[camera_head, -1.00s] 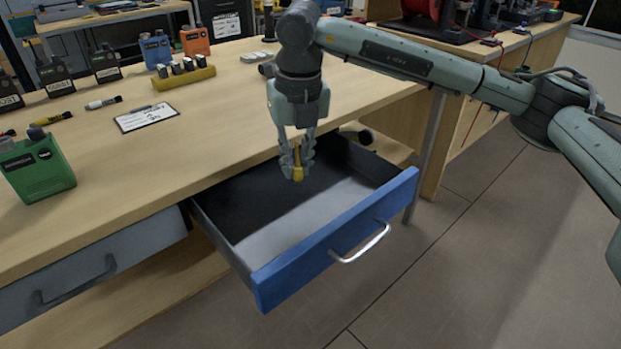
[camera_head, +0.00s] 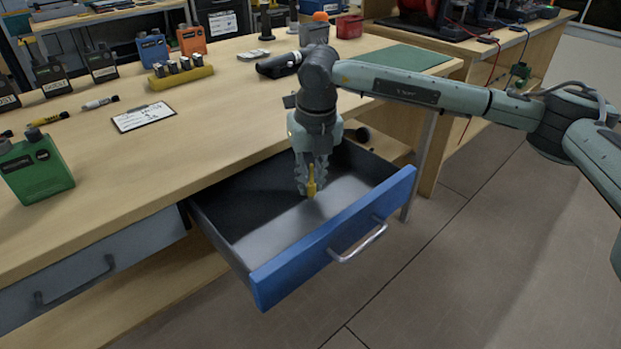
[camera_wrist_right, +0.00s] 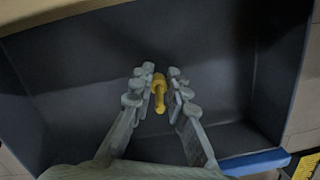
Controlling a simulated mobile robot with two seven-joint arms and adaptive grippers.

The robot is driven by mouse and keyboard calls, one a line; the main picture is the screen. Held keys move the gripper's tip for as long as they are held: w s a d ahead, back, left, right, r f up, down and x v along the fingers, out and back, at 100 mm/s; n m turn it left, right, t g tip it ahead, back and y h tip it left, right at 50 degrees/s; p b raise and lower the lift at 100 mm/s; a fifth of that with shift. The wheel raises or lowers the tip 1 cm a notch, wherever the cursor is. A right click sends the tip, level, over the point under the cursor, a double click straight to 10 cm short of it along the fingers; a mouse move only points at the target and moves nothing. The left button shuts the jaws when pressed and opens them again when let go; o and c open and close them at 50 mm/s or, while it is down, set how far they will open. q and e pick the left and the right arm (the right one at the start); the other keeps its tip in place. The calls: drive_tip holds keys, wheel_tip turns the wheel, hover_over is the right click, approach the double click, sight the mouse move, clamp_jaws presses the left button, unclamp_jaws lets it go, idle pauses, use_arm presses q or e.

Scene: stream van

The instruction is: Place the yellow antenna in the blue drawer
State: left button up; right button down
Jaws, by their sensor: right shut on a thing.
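The yellow antenna (camera_head: 311,184) is held between the fingertips of my right gripper (camera_head: 311,178), which points down into the open blue drawer (camera_head: 335,246). The antenna also shows in the right wrist view (camera_wrist_right: 160,93), between the two fingers (camera_wrist_right: 159,92), with the dark drawer interior around and below it. I cannot tell whether its lower end touches the drawer floor. The drawer is pulled out from the wooden workbench, with a blue front and a grey floor, and looks empty. My left gripper is not in view.
A grey closed drawer (camera_head: 80,275) sits left of the blue one. On the bench (camera_head: 190,130) stand a green radio (camera_head: 36,166), other radios, markers, a clipboard (camera_head: 143,117) and a yellow battery holder (camera_head: 182,77). The floor at the right is clear.

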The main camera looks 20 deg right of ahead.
sight(311, 167)
drive_tip(key=shift+f, duration=0.1)
drive_tip(key=c, duration=1.5)
unclamp_jaws()
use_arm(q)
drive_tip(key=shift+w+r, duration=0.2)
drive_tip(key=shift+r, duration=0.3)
use_arm(e)
drive_tip(key=shift+r, duration=0.3)
wheel_tip(311, 167, up, 3)
drive_tip(key=shift+s+f, duration=0.1)
drive_tip(key=shift+s, duration=0.05)
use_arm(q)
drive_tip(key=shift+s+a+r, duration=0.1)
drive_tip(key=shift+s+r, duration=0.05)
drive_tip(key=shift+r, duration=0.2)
use_arm(e)
drive_tip(key=shift+s+r, duration=0.25)
drive_tip(key=shift+r, duration=1.25)
drive_tip(key=shift+s+r, duration=0.25)
drive_tip(key=shift+r, duration=1.2)
drive_tip(key=shift+s+r, duration=0.25)
drive_tip(key=shift+r, duration=1.25)
